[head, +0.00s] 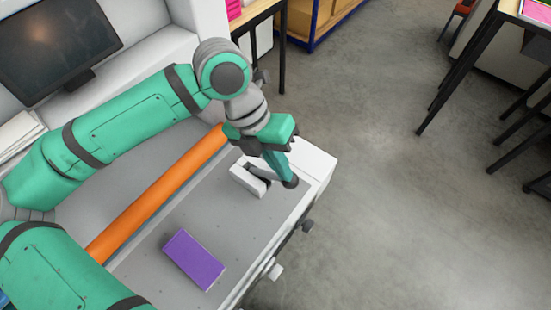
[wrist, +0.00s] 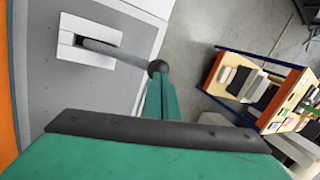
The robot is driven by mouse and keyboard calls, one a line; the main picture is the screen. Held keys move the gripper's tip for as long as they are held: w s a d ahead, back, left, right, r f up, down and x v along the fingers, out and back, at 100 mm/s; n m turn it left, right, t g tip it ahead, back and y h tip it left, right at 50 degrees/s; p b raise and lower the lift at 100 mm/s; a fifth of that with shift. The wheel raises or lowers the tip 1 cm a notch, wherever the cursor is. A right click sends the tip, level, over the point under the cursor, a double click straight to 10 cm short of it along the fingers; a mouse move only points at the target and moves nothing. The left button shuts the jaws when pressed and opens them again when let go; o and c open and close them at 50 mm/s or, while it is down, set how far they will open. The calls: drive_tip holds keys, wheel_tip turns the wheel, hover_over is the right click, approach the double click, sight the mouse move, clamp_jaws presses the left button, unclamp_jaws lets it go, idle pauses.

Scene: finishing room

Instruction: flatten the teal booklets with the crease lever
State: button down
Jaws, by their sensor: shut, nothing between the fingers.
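My gripper (head: 284,172) is shut and empty, its green fingers pointing down at the right end of the grey worktop. The fingertips are right by the dark round knob of the crease lever (head: 291,182); I cannot tell whether they touch it. In the wrist view the lever (wrist: 115,53) comes out of a slot in a white housing, and its knob is beside the fingers (wrist: 160,88). A purple booklet or block (head: 195,260) lies flat on the worktop, nearer the front. No teal booklet can be made out in either view.
An orange bar (head: 160,192) runs along the grey worktop (head: 235,225) behind the purple piece. A dark monitor (head: 55,45) stands at the back left. The floor (head: 390,200) to the right is clear, with dark-legged tables beyond.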

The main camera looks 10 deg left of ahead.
drive_tip(key=shift+a+r, duration=0.1)
drive_tip(key=shift+a, duration=0.05)
drive_tip(key=d+v, duration=0.1)
drive_tip(key=v, duration=1.2)
drive_tip(key=shift+s+r, duration=0.35)
drive_tip(key=shift+r, duration=0.1)
